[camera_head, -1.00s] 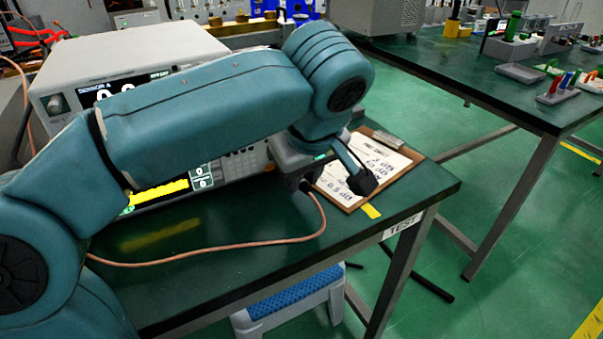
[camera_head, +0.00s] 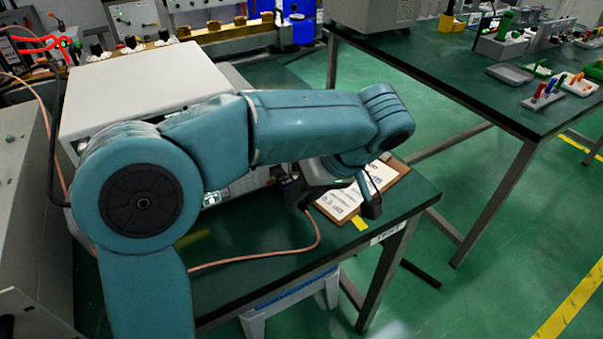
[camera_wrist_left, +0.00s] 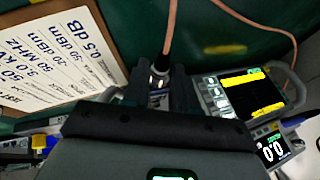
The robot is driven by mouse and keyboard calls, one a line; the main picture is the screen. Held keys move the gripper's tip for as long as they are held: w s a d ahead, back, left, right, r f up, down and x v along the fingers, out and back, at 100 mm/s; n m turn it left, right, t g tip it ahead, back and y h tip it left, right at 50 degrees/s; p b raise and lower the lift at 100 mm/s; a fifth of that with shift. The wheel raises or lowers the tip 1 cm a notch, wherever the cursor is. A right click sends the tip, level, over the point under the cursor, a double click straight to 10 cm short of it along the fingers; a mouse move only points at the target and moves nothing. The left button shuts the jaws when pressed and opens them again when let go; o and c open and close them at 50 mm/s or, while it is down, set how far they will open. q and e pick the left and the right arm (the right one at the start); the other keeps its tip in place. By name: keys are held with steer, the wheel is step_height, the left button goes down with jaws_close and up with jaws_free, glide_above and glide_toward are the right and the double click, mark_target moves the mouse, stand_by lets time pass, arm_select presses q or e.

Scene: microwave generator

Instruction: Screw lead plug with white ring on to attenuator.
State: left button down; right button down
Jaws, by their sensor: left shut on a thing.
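The lead plug (camera_wrist_left: 162,66) sits at the end of a copper-coloured cable (camera_wrist_left: 171,28) in the left wrist view. My left gripper (camera_wrist_left: 159,92) is shut on the plug, between two dark fingers. A small pale band shows near the plug, but I cannot tell whether it is the white ring. In the head view my left gripper (camera_head: 292,193) is in front of the instrument, above the table, with the cable (camera_head: 318,237) hanging from it. I cannot make out the attenuator in either view. My right gripper is not in view.
A large pale instrument (camera_head: 150,85) stands on the green table (camera_head: 408,203), partly behind my left arm. A clipboard (camera_head: 385,185) with a written sheet lies near the table's right corner. The instrument's lit screen (camera_wrist_left: 250,92) shows in the wrist view. Another table (camera_head: 450,85) stands at the right.

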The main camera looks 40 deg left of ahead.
arm_select(q)
steer(key=shift+w+g+y+p, duration=0.15)
steer(key=shift+g+y+p, duration=0.45)
steer(key=shift+p, duration=0.65)
steer(key=c, duration=0.9)
jaws_free()
steer(key=shift+d, duration=0.1)
steer(key=p+v, duration=0.4)
steer(key=v, duration=0.4)
steer(key=p+v, duration=0.3)
steer(key=v, duration=0.5)
steer(key=shift+w+r+p, duration=0.15)
steer(key=shift+w+p, duration=0.1)
steer(key=shift+p, duration=0.15)
